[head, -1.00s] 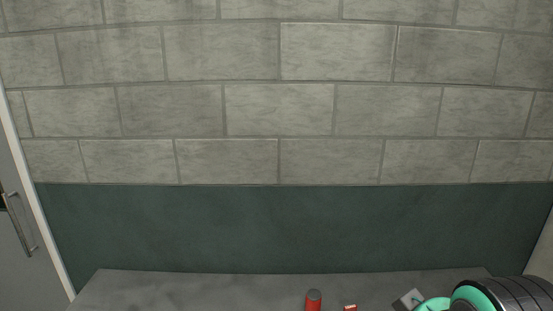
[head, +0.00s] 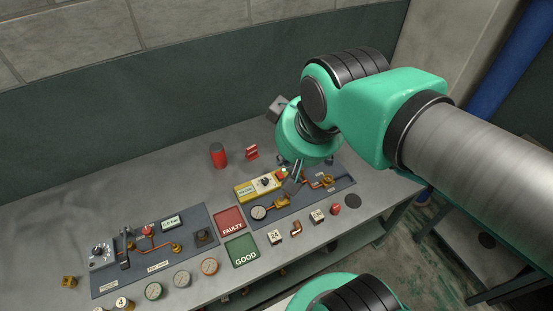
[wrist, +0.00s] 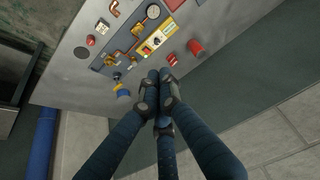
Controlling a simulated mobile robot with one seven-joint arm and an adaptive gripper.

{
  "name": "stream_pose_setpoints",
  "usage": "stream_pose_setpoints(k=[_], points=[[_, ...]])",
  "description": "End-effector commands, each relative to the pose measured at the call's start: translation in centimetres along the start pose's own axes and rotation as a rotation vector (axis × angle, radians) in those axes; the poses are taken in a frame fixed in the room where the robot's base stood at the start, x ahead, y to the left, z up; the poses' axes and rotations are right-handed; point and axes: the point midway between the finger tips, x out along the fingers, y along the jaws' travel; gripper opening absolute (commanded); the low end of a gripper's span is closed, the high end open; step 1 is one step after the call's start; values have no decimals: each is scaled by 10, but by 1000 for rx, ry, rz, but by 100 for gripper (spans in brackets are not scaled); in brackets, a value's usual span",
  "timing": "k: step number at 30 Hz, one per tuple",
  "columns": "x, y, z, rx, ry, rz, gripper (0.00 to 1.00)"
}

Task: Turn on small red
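Several red items could match the task's small red thing, and I cannot tell which one is meant. A red-topped part (head: 148,230) is on the left panel. A small red block (head: 252,152) and a larger red cylinder (head: 218,155) stand behind the right panel. My gripper (wrist: 160,76) has its dark fingers drawn together, with nothing seen between them. It is above the right panel, beside the yellow box; my arm partly hides it in the head view.
A red FAULTY tile (head: 230,222) and a green GOOD tile (head: 241,251) lie between the panels. Gauges (head: 182,279) and small fittings (head: 296,229) line the table's front edge. The table's back left (head: 80,190) is clear. A blue pipe (head: 507,60) stands at the right.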

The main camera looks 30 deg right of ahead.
Motion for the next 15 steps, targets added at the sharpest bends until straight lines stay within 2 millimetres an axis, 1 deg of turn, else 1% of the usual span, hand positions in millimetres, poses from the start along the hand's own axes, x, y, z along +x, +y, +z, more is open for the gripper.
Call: stream_pose_setpoints(k=[4, 8, 15], points=[[14, 6, -21, 1, -41, 7, 0], [32, 14, -41, -1, -83, 13, 0], [74, 30, -76, -3, -162, 19, 0]])
